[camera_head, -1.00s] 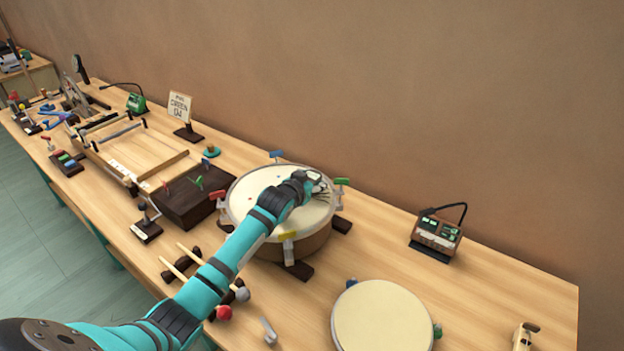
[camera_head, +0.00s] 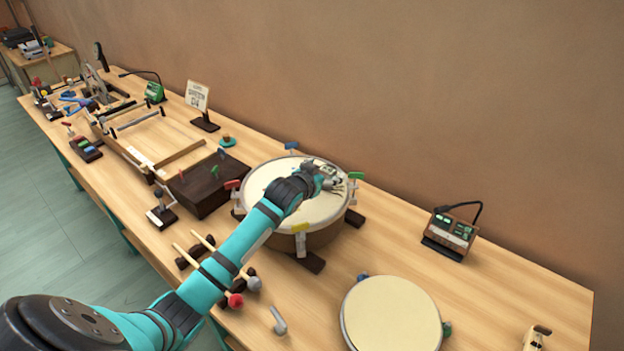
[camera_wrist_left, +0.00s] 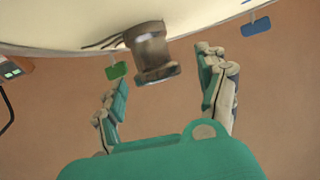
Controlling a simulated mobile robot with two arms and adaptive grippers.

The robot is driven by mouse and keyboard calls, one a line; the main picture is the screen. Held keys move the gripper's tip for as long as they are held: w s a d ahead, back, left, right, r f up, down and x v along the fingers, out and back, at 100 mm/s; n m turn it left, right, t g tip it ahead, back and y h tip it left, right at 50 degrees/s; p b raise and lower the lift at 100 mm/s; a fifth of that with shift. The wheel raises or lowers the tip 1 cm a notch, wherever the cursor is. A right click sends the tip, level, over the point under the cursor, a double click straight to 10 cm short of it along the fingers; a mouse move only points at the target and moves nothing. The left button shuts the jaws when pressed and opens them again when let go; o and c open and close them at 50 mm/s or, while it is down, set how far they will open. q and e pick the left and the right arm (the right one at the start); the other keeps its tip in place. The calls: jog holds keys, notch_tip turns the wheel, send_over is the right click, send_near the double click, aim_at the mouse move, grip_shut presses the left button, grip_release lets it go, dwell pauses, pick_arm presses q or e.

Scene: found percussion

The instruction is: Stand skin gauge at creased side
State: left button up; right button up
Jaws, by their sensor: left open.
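The drum (camera_head: 270,190) with a pale skin stands on the bench, with coloured clamps around its rim. My left gripper (camera_head: 332,178) is over the far right part of the skin, near the green clamp (camera_head: 355,176). In the left wrist view, its two open fingers (camera_wrist_left: 163,75) flank a small grey-brown metal body, apparently the skin gauge (camera_wrist_left: 152,55), near the drum's edge. I see no finger touching it. Dark crease-like lines (camera_wrist_left: 102,42) run on the skin beside the gauge. In the head view I cannot clearly separate gauge from gripper. My right gripper is not in view.
A second pale drum head (camera_head: 391,314) lies at the front right. A meter box (camera_head: 450,232) stands near the wall. A dark block (camera_head: 208,184), beaters (camera_head: 236,299) and a wooden frame (camera_head: 150,145) are to the left. Bench right of the drum is mostly clear.

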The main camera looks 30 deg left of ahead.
pick_arm(q)
jog(key=v, duration=0.9)
jog(key=shift+s+r, duration=0.2)
jog(key=shift+s, duration=0.05)
